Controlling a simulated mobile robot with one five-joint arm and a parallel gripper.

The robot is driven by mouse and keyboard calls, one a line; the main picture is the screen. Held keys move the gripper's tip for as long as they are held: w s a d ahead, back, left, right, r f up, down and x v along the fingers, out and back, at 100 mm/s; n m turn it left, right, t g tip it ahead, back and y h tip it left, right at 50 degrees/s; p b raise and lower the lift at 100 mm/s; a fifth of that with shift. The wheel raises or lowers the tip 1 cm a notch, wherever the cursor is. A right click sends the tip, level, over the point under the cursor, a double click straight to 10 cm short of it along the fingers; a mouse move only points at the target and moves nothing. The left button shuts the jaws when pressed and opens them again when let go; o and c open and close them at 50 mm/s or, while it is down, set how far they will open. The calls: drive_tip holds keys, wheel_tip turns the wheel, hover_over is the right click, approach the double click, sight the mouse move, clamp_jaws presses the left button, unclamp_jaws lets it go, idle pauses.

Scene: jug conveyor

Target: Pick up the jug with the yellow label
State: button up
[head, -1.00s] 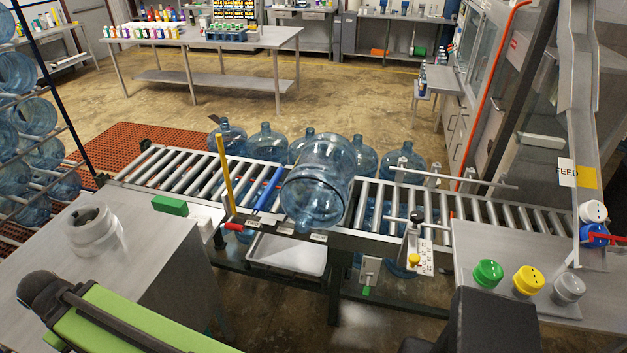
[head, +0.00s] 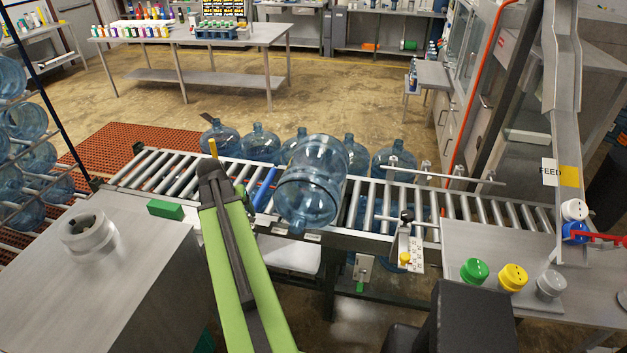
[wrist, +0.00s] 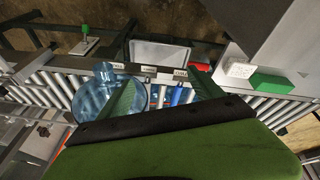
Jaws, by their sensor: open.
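A large clear blue jug (head: 312,182) lies tilted on the roller conveyor, its neck toward me. No yellow label shows on its visible side. Several similar blue jugs, such as one jug (head: 221,140), stand upright behind the conveyor; I see no yellow label on them either. In the wrist view the jug (wrist: 88,103) is at the left, partly behind one green finger. My gripper (wrist: 166,84) is open and empty, with the fingers spread over the rollers and a blue bar.
The roller conveyor (head: 461,207) runs across the view. A blue bar (head: 264,189) stands just left of the jug. A green block (head: 165,209) sits at the front edge. Green, yellow and grey caps (head: 512,277) stand on the right table. Several jugs fill a rack at left.

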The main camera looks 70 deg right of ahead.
sight(298, 214)
drive_tip(key=s+d+r+m+g, duration=0.15)
drive_tip(key=s+d+m, duration=0.25)
drive_tip(key=s+d, duration=0.75)
drive_tip(key=shift+h, duration=0.4)
drive_tip(key=b+x, duration=0.3)
drive_tip(key=x, duration=0.1)
drive_tip(key=s+b+x, duration=0.1)
drive_tip(key=b+x, duration=0.2)
drive_tip(key=b, duration=0.1)
drive_tip(key=a+b+x, duration=0.1)
drive_tip(key=b+x, duration=0.2)
drive_tip(key=x, duration=0.1)
drive_tip(key=shift+s+f+b, duration=0.2)
drive_tip(key=shift+f+b, duration=0.15)
drive_tip(key=shift+f, duration=0.1)
drive_tip(key=shift+d+f, duration=0.1)
drive_tip(key=shift+d, duration=0.05)
drive_tip(key=b+x, duration=0.5)
drive_tip(key=shift+s, duration=0.1)
drive_tip(key=shift+c, duration=0.5)
drive_tip(key=shift+d, duration=0.1)
clamp_jaws()
